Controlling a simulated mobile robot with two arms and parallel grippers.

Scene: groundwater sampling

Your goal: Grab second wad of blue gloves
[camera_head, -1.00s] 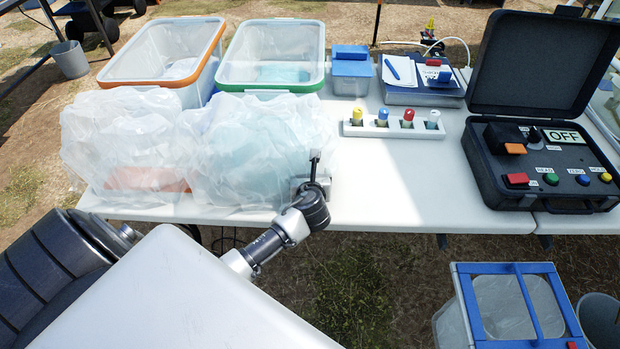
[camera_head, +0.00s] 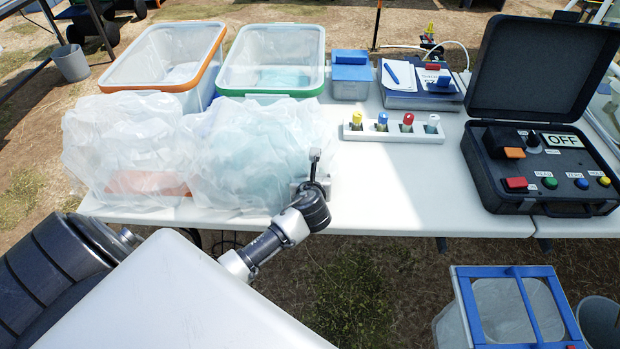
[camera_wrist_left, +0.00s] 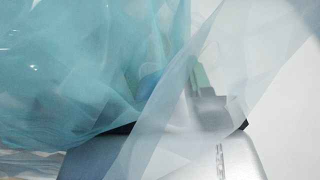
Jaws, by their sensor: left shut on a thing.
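The wad of blue gloves (camera_head: 262,148) shows as a pale blue mass inside a clear, crumpled bag (camera_head: 222,188) at the front of the white table. In the left wrist view the blue wad (camera_wrist_left: 70,70) fills the upper left, with sheer film in front. My left gripper (camera_head: 300,183) reaches into the bag's right side, its tips hidden there in the head view. One greenish-padded finger (camera_wrist_left: 200,82) shows through the film in the wrist view. The gripper is shut on the blue gloves, though the contact is veiled. My right gripper is out of view.
A second clear bag (camera_head: 110,145) touches the first on the left. Orange-rimmed (camera_head: 150,88) and green-rimmed (camera_head: 270,94) bins stand behind. A vial rack (camera_head: 392,134) and an open black case (camera_head: 478,170) are to the right. The table (camera_head: 400,205) between is clear.

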